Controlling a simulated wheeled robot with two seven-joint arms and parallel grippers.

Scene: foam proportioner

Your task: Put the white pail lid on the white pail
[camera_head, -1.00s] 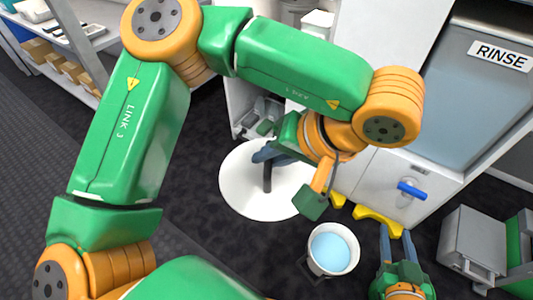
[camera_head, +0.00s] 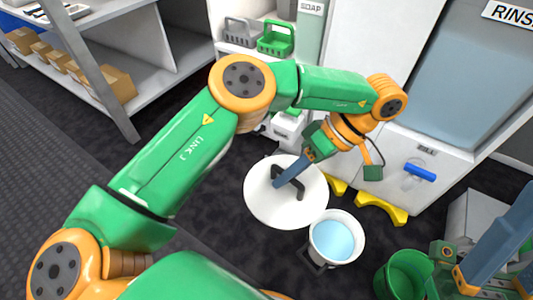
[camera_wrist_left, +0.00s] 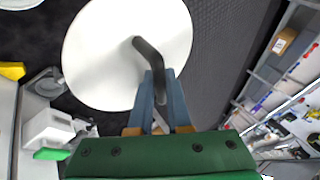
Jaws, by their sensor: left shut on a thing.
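The white pail lid (camera_head: 262,205) is a round white disc with a dark bar handle (camera_head: 299,186). My left gripper (camera_head: 281,180) is shut on that handle. In the left wrist view, its blue fingers (camera_wrist_left: 153,98) close on the handle's end, with the lid (camera_wrist_left: 100,60) beyond. The white pail (camera_head: 316,252) stands upright on the dark floor, right of and nearer than the lid, with pale blue liquid inside. Its mouth is uncovered, and the lid is beside it. The lid's height is unclear. My right gripper (camera_head: 508,238) is at the lower right, fingers apart, tips cut off.
A green bucket (camera_head: 405,277) stands right of the pail. Yellow feet (camera_head: 382,208) and a white cabinet with a blue tap (camera_head: 420,172) are behind the pail. Grey and green baskets (camera_head: 276,38) sit at the back. Shelves (camera_head: 140,70) stand at left.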

